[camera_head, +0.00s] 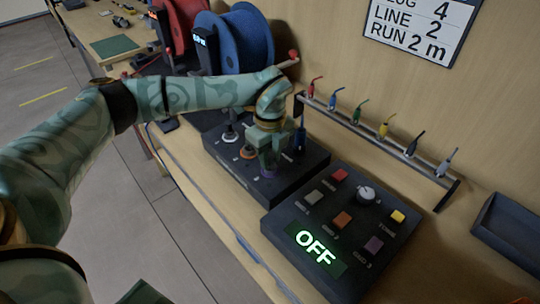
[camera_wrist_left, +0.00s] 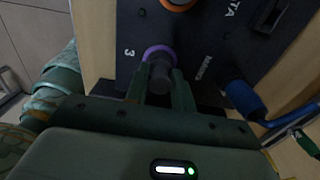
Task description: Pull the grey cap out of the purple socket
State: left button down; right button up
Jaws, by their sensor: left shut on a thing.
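The purple socket (camera_head: 268,173) is on the dark socket panel (camera_head: 226,156) in the head view, and its purple ring (camera_wrist_left: 158,51) shows in the left wrist view. The grey cap (camera_wrist_left: 160,76) stands at that ring, between the fingers of my left gripper (camera_wrist_left: 160,92). The gripper is shut on the cap. In the head view my left gripper (camera_head: 266,160) comes down over the purple socket and hides the cap. Whether the cap is still seated in the socket I cannot tell. My right gripper is not in view.
An orange socket (camera_head: 247,153) is close beside the purple one. A blue-handled plug (camera_wrist_left: 244,98) stands near my left gripper. A button box (camera_head: 330,232) showing OFF stands right of the panel. A rail of coloured leads (camera_head: 376,144) runs behind, with cable reels (camera_head: 240,45) farther back.

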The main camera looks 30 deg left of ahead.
pick_arm(q)
jog(key=shift+r+p, duration=0.8)
jog(key=shift+r, duration=0.35)
jog(key=shift+r, duration=0.15)
notch_tip(320, 180, up, 3)
jog(key=p, duration=0.3)
